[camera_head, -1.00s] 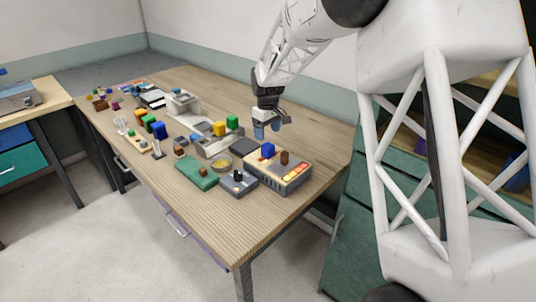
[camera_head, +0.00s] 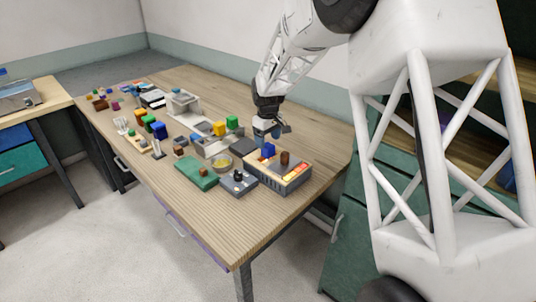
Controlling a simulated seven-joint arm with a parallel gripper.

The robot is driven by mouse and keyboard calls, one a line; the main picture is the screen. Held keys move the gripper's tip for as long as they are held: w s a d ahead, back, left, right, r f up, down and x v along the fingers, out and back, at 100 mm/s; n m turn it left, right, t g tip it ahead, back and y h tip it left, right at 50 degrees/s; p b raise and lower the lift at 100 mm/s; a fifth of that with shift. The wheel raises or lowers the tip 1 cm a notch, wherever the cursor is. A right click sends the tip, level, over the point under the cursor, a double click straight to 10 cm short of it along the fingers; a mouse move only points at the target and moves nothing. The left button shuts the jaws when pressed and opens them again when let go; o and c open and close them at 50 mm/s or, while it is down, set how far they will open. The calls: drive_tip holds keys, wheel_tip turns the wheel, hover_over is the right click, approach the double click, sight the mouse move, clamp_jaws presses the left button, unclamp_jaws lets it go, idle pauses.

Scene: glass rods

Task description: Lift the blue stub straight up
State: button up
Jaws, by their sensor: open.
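The blue stub (camera_head: 268,150) stands at the back left of a grey box-like unit (camera_head: 262,180) near the right end of the table. A brown stub (camera_head: 285,158) stands to its right on the same unit. My gripper (camera_head: 267,140) is open and points down, right above or around the blue stub. Whether its fingers are beside the stub or still above it, I cannot tell at this size. The fingers partly overlap the stub's top in the picture.
Orange and red pieces (camera_head: 296,172) lie at the unit's right side. The table's front right area is clear.

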sight(268, 145)
drive_tip(key=shift+w+f, duration=0.1)
drive_tip(key=shift+f, duration=2.15)
drive_tip(key=c, duration=1.1)
drive_tip(key=shift+r, duration=0.1)
drive_tip(key=shift+r, duration=4.95)
